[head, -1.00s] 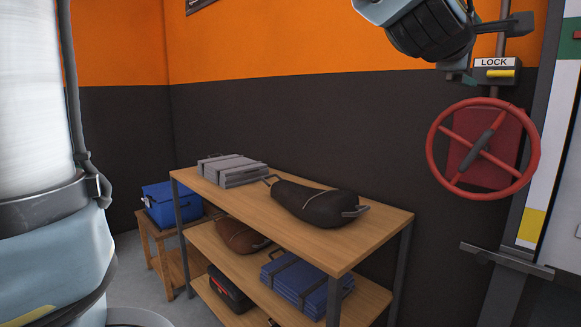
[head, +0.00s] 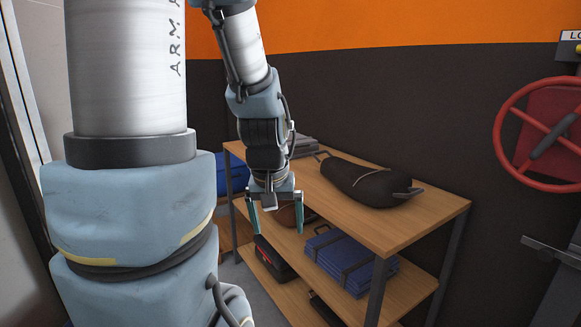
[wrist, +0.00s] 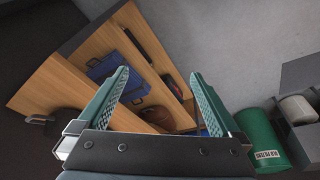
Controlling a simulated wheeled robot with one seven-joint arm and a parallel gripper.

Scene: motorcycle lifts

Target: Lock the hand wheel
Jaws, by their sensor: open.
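The red hand wheel (head: 545,128) is mounted on the dark wall at the right edge of the head view, with its right side cut off. A dark grip lies across its spokes. The lock sign (head: 571,37) above it is only partly in view. My gripper (head: 274,222) is open and empty, pointing down in front of the wooden shelf, well to the left of the wheel and apart from it. In the wrist view its two fingers (wrist: 160,90) are spread, and the wheel is not seen there.
The wooden shelf (head: 425,212) stands below and left of the wheel. It holds a dark bag (head: 368,182) and folded blue items (head: 350,262). A metal bracket (head: 550,250) is below the wheel. A green bin (wrist: 262,138) shows in the wrist view.

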